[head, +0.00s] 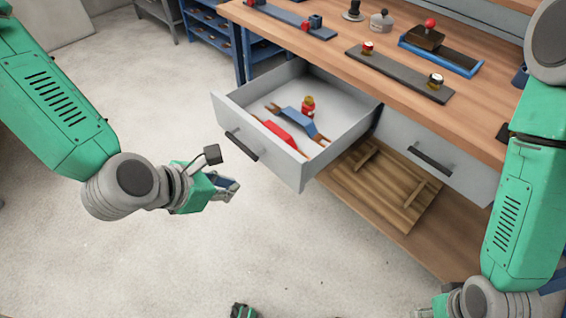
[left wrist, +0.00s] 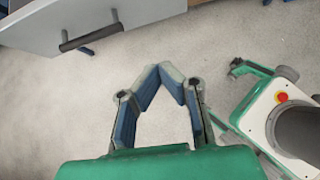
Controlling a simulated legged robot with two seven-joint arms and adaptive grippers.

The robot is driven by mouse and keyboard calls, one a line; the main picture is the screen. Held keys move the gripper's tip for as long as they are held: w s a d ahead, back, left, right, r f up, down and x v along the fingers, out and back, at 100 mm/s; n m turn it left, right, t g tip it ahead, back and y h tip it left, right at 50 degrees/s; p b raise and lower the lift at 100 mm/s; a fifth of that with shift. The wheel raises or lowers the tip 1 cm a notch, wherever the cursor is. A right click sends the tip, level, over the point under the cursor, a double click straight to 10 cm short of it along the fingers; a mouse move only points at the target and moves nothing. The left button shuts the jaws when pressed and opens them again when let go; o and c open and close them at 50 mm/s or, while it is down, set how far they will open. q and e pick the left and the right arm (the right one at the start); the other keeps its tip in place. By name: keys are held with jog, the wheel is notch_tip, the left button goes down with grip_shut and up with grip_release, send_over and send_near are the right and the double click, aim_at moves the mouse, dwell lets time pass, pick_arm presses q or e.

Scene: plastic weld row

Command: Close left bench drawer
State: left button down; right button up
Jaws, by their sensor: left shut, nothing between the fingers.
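The left bench drawer (head: 285,158) stands pulled out from under the bench, with its grey front and black handle (head: 241,145) facing my left arm. Its front and handle (left wrist: 92,37) also show at the top left of the left wrist view. My left gripper (head: 232,187) is in front of and below the drawer front, apart from it. Its fingertips (left wrist: 172,72) meet, with nothing between them. My right arm comes in at the right edge. Only a bit of its wrist end shows at the bottom edge, so its jaw state is hidden.
Red and blue clamp-like tools (head: 295,118) lie inside the drawer. A closed drawer (head: 437,150) is to its right, above a lower shelf with a wooden pallet (head: 385,185). The wooden benchtop (head: 385,90) holds fixtures.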

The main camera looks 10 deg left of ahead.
aim_at(281, 170)
pick_arm(q)
jog(key=shift+n, duration=0.4)
jog(key=w+d+f+b, duration=0.1)
jog(key=w+d+f, duration=0.1)
jog(key=w+d+f+b, duration=0.1)
jog(key=w+d+f, duration=0.1)
jog(key=w, duration=0.1)
jog(key=w+d+f+b, duration=0.1)
jog(key=w+d+f, duration=0.1)
jog(key=w, duration=0.1)
jog(key=shift+w+d+f, duration=0.15)
jog(key=shift+w+d, duration=0.45)
jog(key=shift+d, duration=0.05)
jog(key=shift+w, duration=0.15)
